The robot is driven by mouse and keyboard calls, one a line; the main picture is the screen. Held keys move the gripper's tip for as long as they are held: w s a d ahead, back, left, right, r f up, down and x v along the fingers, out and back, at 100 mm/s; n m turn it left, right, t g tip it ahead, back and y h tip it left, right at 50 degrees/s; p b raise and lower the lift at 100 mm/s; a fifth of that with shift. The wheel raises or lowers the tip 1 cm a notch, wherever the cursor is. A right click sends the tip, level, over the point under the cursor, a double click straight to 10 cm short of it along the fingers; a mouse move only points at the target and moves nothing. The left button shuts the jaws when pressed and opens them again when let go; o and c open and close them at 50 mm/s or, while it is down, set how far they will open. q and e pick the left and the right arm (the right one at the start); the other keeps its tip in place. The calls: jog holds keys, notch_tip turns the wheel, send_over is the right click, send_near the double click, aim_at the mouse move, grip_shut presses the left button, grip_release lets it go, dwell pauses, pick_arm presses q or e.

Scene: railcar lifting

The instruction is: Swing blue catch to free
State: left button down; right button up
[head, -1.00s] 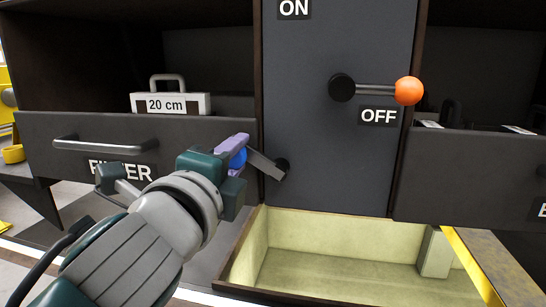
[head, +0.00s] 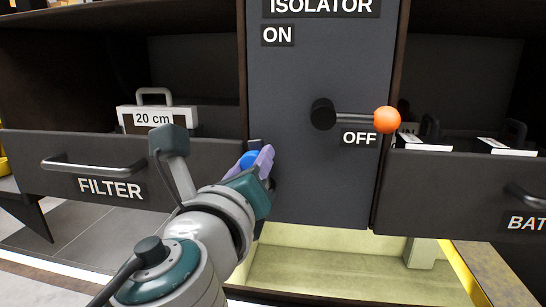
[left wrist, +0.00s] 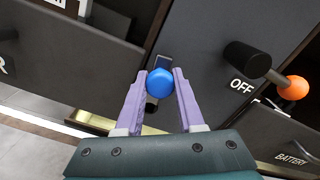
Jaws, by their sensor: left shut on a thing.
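The blue catch's round knob (head: 250,159) is at the lower left edge of the dark isolator panel. My left gripper (head: 257,163) is shut on this knob. In the left wrist view the blue knob (left wrist: 161,82) sits between the two purple fingers (left wrist: 160,90). A short metal bar of the catch (left wrist: 163,62) shows behind the knob and looks roughly upright. The catch's pivot is hidden in the head view by my gripper. My right gripper is in neither view.
The isolator handle with an orange ball (head: 387,120) sticks out beside the OFF label. The FILTER drawer (head: 70,165) is at the left, with a box marked 20 cm (head: 158,119) above it. The BATTERY drawer (head: 460,190) is at the right. A pale open bay (head: 320,270) lies below.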

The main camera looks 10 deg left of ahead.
pick_arm(q)
jog(key=shift+d+r+m, duration=0.2)
jog(key=shift+d+m, duration=0.45)
jog(key=shift+m, duration=0.15)
jog(key=shift+f, duration=0.1)
jog(key=c, duration=0.5)
grip_release()
jog(key=shift+s+a, duration=0.1)
jog(key=s, duration=0.9)
jog(key=shift+s+a, duration=0.15)
jog(key=shift+s, duration=0.25)
